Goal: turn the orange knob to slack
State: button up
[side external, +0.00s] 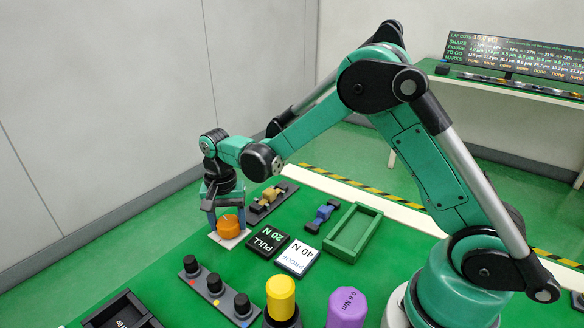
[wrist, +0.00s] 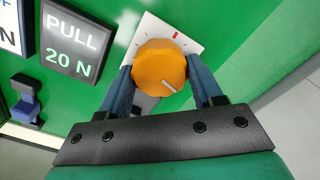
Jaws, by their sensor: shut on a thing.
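The orange knob (side external: 229,224) stands on a white plate (side external: 230,241) at the left end of the green table. In the wrist view the knob (wrist: 159,66) shows a pale pointer line toward its lower right. A red mark and smaller dark marks lie on the white plate (wrist: 149,30) above the knob. My gripper (wrist: 160,75) is shut on the knob, with one blue-grey finger on each side. In the side view my gripper (side external: 228,211) reaches down over the knob from above. Any writing at the marks is too small to read.
A black "PULL 20 N" block (side external: 267,241) and a "40 N" block (side external: 297,257) lie right of the knob. A green tray (side external: 353,232) is farther right. A strip with several black knobs (side external: 215,284), a yellow cylinder (side external: 281,297) and a purple one (side external: 347,308) stand in front.

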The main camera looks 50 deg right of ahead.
aim_at(227, 222)
jog(key=n, duration=0.5)
jog(key=shift+n, duration=0.3)
jog(key=n, duration=0.5)
jog(key=shift+a, duration=0.1)
jog(key=n, duration=0.5)
jog(key=shift+n, duration=2.7)
jog(key=o, duration=1.3)
jog(key=shift+r, duration=0.1)
jog(key=shift+r, duration=2.75)
